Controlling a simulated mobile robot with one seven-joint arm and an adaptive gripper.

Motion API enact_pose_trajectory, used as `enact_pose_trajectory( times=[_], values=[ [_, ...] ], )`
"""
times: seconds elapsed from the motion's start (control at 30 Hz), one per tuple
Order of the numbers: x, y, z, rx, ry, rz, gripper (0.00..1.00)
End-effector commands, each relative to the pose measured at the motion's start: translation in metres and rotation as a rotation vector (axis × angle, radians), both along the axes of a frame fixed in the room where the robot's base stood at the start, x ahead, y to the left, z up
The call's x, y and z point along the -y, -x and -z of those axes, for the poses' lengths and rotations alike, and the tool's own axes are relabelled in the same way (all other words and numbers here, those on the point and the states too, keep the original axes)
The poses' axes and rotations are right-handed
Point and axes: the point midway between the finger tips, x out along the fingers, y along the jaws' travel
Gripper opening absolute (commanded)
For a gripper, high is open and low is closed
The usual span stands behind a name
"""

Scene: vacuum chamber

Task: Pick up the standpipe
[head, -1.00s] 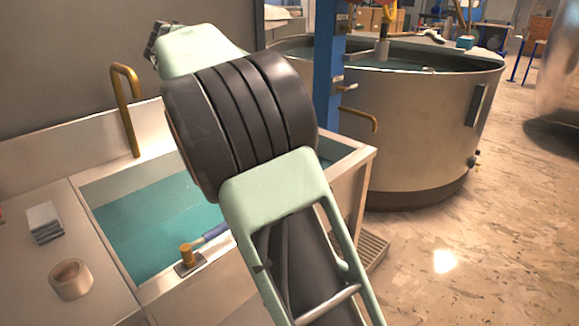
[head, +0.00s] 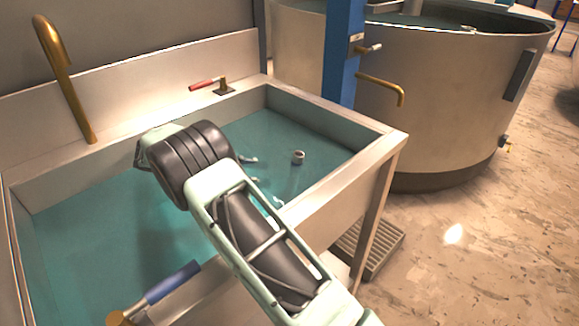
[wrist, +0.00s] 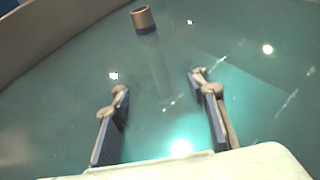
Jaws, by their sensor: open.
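A brass faucet (head: 64,80) stands at the sink's back left. A red-handled valve (head: 212,87) sits on the back rim, and a blue-handled one (head: 165,288) on the front rim. A blue post (head: 343,55) and a large round tank (head: 450,100) stand behind right.

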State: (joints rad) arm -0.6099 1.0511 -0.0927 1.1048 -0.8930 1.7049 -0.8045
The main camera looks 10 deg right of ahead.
Motion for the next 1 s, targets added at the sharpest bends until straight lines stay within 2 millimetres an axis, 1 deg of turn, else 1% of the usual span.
enact_pose_trajectory(
  times=[0.13,0.4,0.67,0.87,0.9,1.0],
  values=[
    [0.005,0.000,0.002,0.000,0.000,0.001,0.41],
    [0.043,-0.002,0.019,0.001,0.000,0.003,0.41],
    [0.058,-0.003,0.026,0.002,0.000,0.001,0.41],
    [0.084,-0.004,0.040,0.002,0.000,0.004,0.41],
    [0.090,-0.005,0.042,0.002,0.000,0.004,0.41],
    [0.098,-0.005,0.044,0.003,0.000,0.001,0.41]
  ],
)
